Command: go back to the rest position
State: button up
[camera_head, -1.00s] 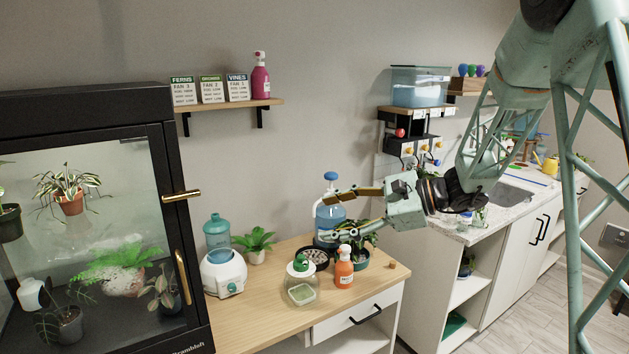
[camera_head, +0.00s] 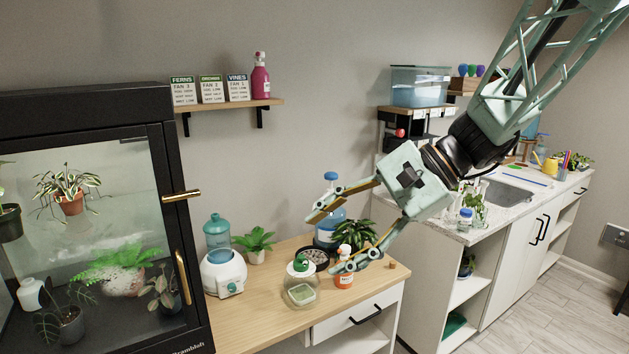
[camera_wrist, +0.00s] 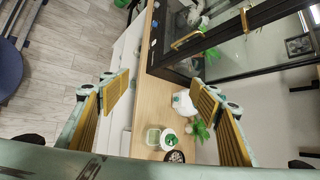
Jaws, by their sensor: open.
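My gripper (camera_head: 338,240) is open and empty in the head view, in the air over the right part of the wooden table. Its two fingers point to the left and a little down. In the head view the fingers pass in front of a blue-capped bottle (camera_head: 330,178) and an orange spray bottle (camera_head: 345,281). In the wrist view my gripper (camera_wrist: 165,105) shows its yellow pads wide apart, with nothing between them but the table and its items further off.
The wooden table (camera_head: 265,331) holds a humidifier (camera_head: 222,273), a green-lidded jar (camera_head: 300,292) and potted plants. A black-framed glass cabinet (camera_head: 85,106) stands at the left. A shelf (camera_head: 232,105) holds labelled cards. A sink counter (camera_head: 515,207) lies at the right.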

jog(key=s+d+n+t+h, duration=0.1)
jog(key=s+d+n+h, duration=0.2)
jog(key=s+d, duration=0.3)
jog(key=s+d+r+n+t+h, duration=0.1)
jog(key=s+d+n+h, duration=0.2)
jog(key=s, duration=1.1)
jog(key=s+d+n+h, duration=0.3)
jog(key=s+d+h, duration=0.1)
jog(key=s+d, duration=0.5)
jog(key=shift+s+r+n+t, duration=0.2)
jog(key=shift+s+n+t, duration=0.2)
jog(key=shift+s, duration=0.65)
